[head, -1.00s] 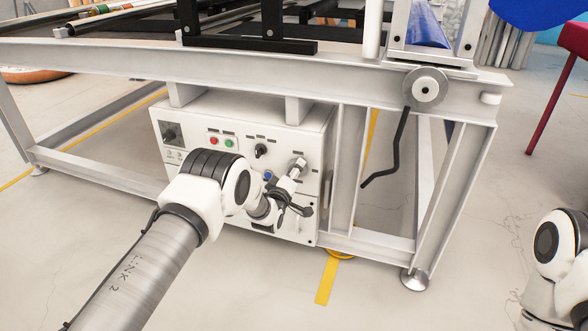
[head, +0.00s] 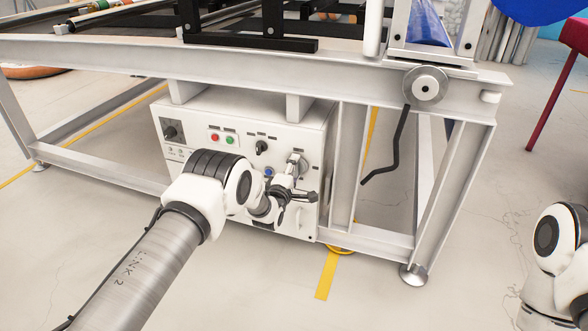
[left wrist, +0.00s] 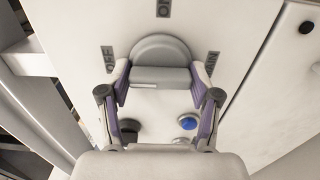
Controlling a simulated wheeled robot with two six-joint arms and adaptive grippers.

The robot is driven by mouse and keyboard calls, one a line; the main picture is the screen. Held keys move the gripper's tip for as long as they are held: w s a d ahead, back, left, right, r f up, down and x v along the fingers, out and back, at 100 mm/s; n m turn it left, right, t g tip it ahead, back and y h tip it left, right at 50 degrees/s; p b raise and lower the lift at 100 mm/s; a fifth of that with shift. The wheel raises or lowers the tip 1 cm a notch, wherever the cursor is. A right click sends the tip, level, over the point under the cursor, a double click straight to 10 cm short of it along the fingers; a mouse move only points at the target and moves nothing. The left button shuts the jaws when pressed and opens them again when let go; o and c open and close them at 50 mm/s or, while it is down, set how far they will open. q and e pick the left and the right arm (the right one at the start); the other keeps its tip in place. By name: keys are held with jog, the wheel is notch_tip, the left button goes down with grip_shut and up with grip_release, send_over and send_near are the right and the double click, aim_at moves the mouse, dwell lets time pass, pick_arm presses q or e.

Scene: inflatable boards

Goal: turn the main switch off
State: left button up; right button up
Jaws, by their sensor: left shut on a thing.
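The main switch (head: 303,160) is a grey round knob with a bar handle at the right of the white control panel. My left gripper (head: 296,168) is at it, partly hiding it. In the left wrist view the switch (left wrist: 160,50) shows its handle bar lying crosswise between the fingertips of my left gripper (left wrist: 158,78), which is shut on it. An OFF label (left wrist: 107,59) is left of the knob, an ON label (left wrist: 163,8) above it, and another label to its right. My right gripper is out of view; only part of my right arm shows.
The panel box (head: 185,112) hangs under a grey steel frame (head: 250,68). It also carries red and green buttons (head: 222,140), a black selector (head: 261,148) and a blue button (left wrist: 188,122). A black crank (head: 398,145) hangs at the right. The floor in front is clear.

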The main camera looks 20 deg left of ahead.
pick_arm(q)
jog(key=shift+w+r, duration=0.1)
jog(key=shift+r, duration=0.25)
jog(key=o, duration=1.1)
jog(key=shift+f, duration=0.1)
jog(key=shift+c, duration=0.2)
jog(key=shift+f, duration=0.1)
jog(key=shift+f, duration=0.1)
jog(key=shift+s, duration=0.4)
jog(key=s, duration=1.1)
jog(key=shift+a, duration=0.15)
jog(key=shift+s, duration=0.1)
